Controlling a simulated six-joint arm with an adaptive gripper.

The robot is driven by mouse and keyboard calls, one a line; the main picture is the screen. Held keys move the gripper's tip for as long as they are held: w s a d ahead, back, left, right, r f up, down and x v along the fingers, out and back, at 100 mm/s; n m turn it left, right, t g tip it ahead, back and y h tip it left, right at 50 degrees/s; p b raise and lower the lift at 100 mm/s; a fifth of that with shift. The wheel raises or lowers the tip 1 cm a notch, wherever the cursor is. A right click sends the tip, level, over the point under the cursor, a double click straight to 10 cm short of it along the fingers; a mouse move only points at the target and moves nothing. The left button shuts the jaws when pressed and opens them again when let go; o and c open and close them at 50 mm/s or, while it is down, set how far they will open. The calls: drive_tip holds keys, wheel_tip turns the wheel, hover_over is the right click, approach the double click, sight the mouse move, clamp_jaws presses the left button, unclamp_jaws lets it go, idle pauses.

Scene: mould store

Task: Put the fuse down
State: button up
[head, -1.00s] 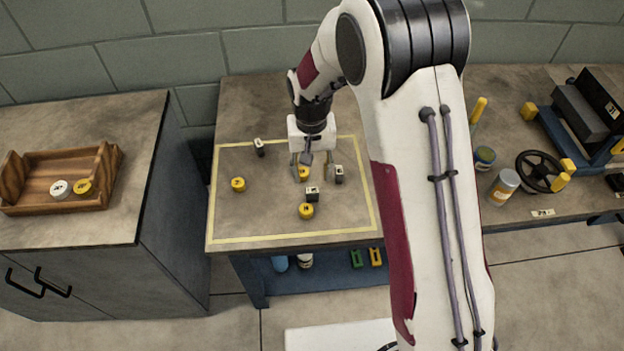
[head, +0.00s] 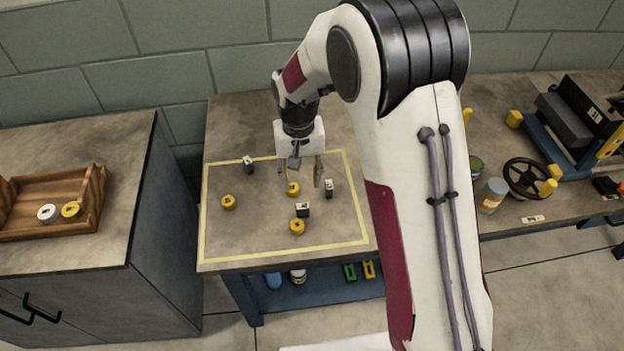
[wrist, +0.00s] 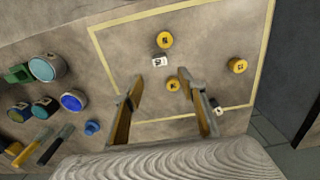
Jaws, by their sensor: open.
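My gripper (head: 302,183) is open and empty above the marked bench area. A yellow disc (head: 292,189) with a dark mark lies on the bench below and between its fingers; it also shows between the fingertips in the wrist view (wrist: 172,84). Other yellow discs lie at the left (head: 228,202) and front (head: 297,227). Small dark blocks with white labelled faces stand at the back (head: 249,164), in front of the gripper (head: 302,210) and to its right (head: 329,188). I cannot tell which of these pieces is the fuse.
A pale yellow line (head: 280,254) borders the area. A wooden tray (head: 90,205) with a white disc (head: 47,212) and a yellow disc (head: 71,209) stands on the left cabinet. Cans, a handwheel (head: 526,178) and a vise-like machine are on the right bench. The area's front left is clear.

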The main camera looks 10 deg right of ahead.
drive_tip(key=s+d+r+t, duration=0.1)
drive_tip(key=s+d+r, duration=0.35)
drive_tip(key=r, duration=0.45)
drive_tip(key=s+d+r+t, duration=0.25)
drive_tip(key=s+r, duration=0.35)
drive_tip(key=r, duration=0.3)
drive_tip(key=s+d+r+t, duration=0.1)
drive_tip(key=s+d+r, duration=0.1)
drive_tip(key=s, duration=0.6)
drive_tip(key=s+d+r+t, duration=0.1)
drive_tip(key=s+d+r, duration=0.1)
drive_tip(key=s, duration=0.6)
drive_tip(key=shift+d+r, duration=0.3)
drive_tip(key=shift+r, duration=0.1)
drive_tip(key=shift+s, duration=0.1)
drive_tip(key=c, duration=0.6)
drive_tip(key=shift+c, duration=0.3)
